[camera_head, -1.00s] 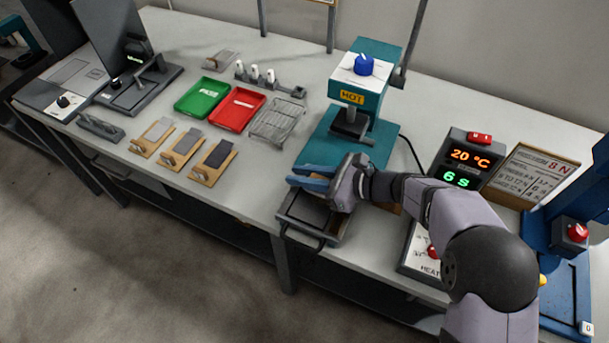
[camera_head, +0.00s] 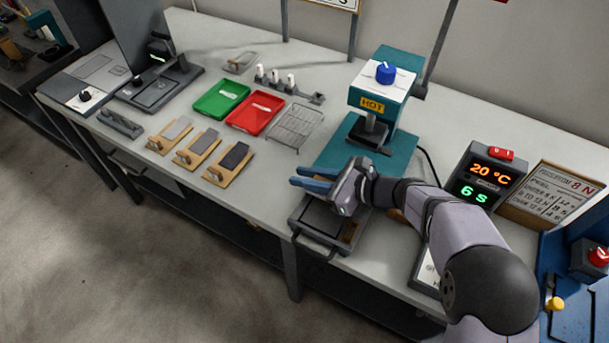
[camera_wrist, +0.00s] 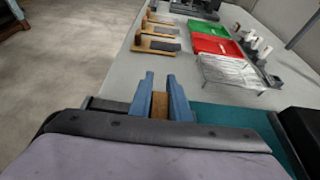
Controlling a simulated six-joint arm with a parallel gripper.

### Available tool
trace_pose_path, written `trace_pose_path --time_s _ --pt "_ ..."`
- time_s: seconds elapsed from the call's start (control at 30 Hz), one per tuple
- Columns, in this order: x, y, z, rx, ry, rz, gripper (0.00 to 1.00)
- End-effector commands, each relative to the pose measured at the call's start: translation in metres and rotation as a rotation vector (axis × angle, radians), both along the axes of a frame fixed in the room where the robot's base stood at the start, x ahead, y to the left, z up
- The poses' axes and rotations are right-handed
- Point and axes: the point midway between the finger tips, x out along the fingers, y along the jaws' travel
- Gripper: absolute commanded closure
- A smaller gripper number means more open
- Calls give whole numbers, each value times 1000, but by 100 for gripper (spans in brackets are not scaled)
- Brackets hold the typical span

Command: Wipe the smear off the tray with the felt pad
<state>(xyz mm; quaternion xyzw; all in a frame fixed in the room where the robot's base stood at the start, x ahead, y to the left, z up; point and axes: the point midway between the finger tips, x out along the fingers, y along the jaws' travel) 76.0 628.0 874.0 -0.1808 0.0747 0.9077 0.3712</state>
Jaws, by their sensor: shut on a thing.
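The dark grey tray (camera_head: 318,236) lies at the table's front edge below the teal press. My gripper (camera_head: 314,184) is above the tray, its blue fingers pointing left. In the wrist view, the fingers (camera_wrist: 160,104) are closed on a brown block, which I take to be the felt pad (camera_wrist: 160,108). The pad's underside is hidden, so I cannot tell whether it touches the tray. A brown patch (camera_head: 351,233) shows at the tray's right side; I cannot tell whether it is the smear. My gripper and wrist cover part of the tray.
The teal press marked HOT (camera_head: 378,110) stands just behind the gripper. A wire rack (camera_head: 296,126), red tray (camera_head: 255,111) and green tray (camera_head: 222,99) lie to the left, with several wooden holders (camera_head: 228,163) in front. A display box (camera_head: 484,178) stands right.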

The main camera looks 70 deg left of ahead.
Motion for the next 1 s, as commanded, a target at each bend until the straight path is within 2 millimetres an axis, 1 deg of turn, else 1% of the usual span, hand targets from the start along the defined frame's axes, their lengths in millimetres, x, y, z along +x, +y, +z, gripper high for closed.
trace_pose_path --time_s 0.4,0.77,1.0 --pt "22 -21 -1 -1 0 -1 100" --pt "26 -25 -1 1 -1 -1 100" --pt "36 -35 -2 1 1 -2 100"
